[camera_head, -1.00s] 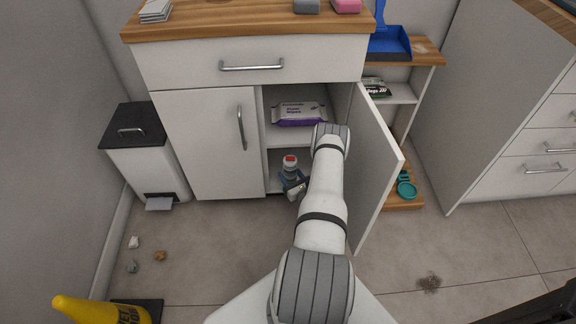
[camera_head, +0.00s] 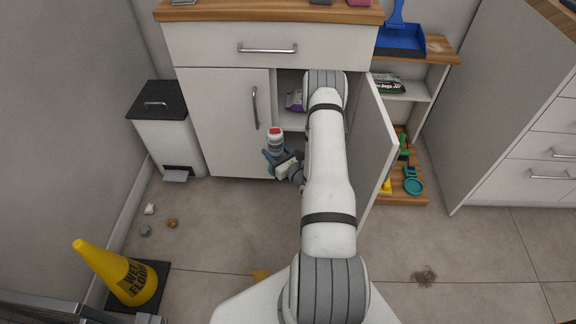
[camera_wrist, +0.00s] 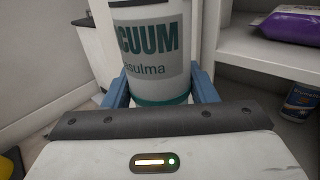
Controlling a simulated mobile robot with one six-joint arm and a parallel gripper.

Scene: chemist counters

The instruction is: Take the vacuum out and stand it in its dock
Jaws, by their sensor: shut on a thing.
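The vacuum (camera_head: 275,143), a light upright cylinder with a red top and a dark teal lower band, is in my gripper (camera_head: 279,159). It is held roughly upright, in front of the cabinet's closed left door. In the wrist view the blue fingers (camera_wrist: 160,92) are shut on both sides of the vacuum (camera_wrist: 150,45), whose label partly reads "CUUM". A teal ring-shaped holder (camera_head: 413,183) stands on the low wooden shelf at the right. It may be the dock, but I cannot tell for certain.
The cabinet's right door (camera_head: 374,148) stands open between my arm and the low shelf (camera_head: 405,198). A wipes pack (camera_wrist: 295,22) and a bottle (camera_wrist: 300,101) are inside. A bin (camera_head: 165,135), floor debris (camera_head: 171,223) and a wet-floor cone (camera_head: 128,277) are at left. The right floor is mostly clear.

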